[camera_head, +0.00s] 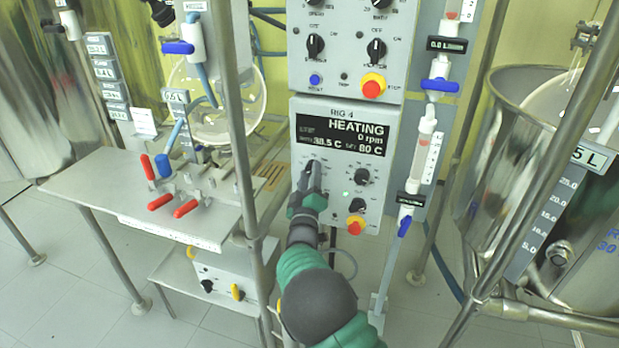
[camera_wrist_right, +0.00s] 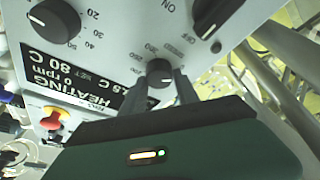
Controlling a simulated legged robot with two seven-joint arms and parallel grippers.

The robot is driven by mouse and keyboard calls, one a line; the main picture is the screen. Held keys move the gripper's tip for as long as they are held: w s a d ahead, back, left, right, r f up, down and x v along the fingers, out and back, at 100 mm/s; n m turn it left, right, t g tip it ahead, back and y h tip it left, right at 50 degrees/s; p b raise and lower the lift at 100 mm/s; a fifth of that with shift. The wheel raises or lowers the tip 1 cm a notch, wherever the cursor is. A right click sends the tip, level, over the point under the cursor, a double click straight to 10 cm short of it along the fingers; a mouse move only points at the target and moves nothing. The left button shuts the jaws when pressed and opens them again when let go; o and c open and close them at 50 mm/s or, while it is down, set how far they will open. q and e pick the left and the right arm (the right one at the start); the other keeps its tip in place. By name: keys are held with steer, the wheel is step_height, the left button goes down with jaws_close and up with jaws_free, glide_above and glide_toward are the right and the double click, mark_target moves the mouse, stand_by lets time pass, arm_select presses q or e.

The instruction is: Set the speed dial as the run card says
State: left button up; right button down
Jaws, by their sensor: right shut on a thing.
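The control panel (camera_head: 305,108) of rig 4 has a dark display (camera_head: 343,134) reading HEATING, 0 rpm, 38.5 C and a set value of 80 C. My right gripper (camera_head: 315,165) reaches up to the panel's left dial, below the display. In the head view the gripper mostly hides this dial. My left gripper is out of view. No readable run card shows.
A metal post (camera_head: 240,130) and a shelf with red-handled valves (camera_head: 160,202) stand left. A steel vessel (camera_head: 480,170) stands right.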

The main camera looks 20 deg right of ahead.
steer(key=shift+w+a+f+m+g+h+b, duration=0.15)
steer(key=shift+m+g+h+b, duration=0.85)
steer(key=shift+m, duration=2.55)
steer(key=shift+s+a+f+m+g+h+b, duration=0.15)
steer(key=shift+m+g+h+b, duration=0.8)
steer(key=shift+m, duration=2.65)
steer(key=shift+w+f+m+g+h+b, duration=0.2)
steer(key=shift+m+g+h, duration=0.35)
steer(key=shift+m+h, duration=2)
steer(key=shift+r+m+y, duration=0.1)
steer(key=shift+m+y, duration=0.9)
steer(key=shift+m, duration=0.1)
